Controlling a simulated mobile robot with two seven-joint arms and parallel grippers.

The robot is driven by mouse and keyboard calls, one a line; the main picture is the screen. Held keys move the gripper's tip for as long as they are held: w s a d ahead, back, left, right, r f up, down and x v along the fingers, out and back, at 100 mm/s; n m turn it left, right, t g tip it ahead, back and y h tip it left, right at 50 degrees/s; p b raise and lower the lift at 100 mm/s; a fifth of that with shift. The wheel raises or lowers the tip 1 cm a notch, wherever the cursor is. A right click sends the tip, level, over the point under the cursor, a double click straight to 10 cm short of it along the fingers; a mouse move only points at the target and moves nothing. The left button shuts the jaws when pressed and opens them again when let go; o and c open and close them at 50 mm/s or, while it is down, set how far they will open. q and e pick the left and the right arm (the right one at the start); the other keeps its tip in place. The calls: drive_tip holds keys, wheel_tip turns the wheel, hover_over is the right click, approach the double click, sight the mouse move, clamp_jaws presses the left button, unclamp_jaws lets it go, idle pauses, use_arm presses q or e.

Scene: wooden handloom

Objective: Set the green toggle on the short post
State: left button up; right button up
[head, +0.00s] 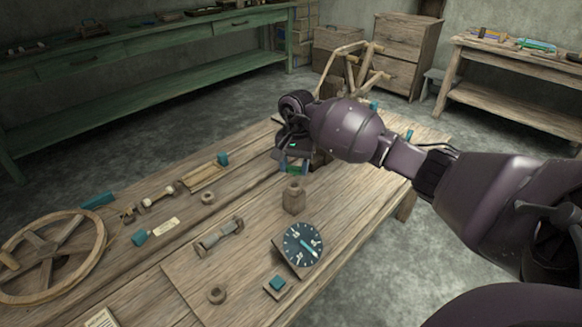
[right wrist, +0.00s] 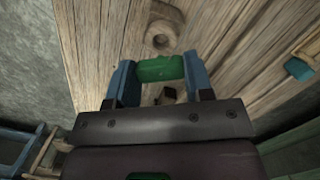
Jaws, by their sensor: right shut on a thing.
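My right gripper (head: 293,168) is shut on the green toggle (right wrist: 160,68), a small rounded bar. In the right wrist view it spans the gap between the blue fingers (right wrist: 150,82). In the head view the gripper hangs over the far part of the workbench, and only a little of the toggle shows. A short wooden post (head: 294,199) with a round top stands just in front of the gripper; a post with a round hole (right wrist: 161,38) shows beyond the toggle in the right wrist view. The toggle looks apart from it. My left gripper is not in view.
On the workbench (head: 180,232) are a dial (head: 302,244), a wooden wheel (head: 50,258), a wooden link (head: 219,236), rings and several blue-green pieces. A wooden frame (head: 350,70) rises at the far end. Bare wood lies left of the post.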

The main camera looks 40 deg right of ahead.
drive_tip(key=shift+f, duration=0.7)
wheel_tip(320, 180, down, 2)
drive_tip(key=shift+f+b, duration=0.1)
drive_tip(key=shift+b, duration=0.5)
drive_tip(key=shift+f, duration=0.5)
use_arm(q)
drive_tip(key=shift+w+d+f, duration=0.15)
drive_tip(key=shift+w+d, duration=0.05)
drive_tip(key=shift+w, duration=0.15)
use_arm(e)
drive_tip(key=shift+r, duration=0.1)
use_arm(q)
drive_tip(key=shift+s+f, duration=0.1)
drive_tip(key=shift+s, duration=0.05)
use_arm(e)
drive_tip(key=o, duration=1)
drive_tip(key=shift+c, duration=0.2)
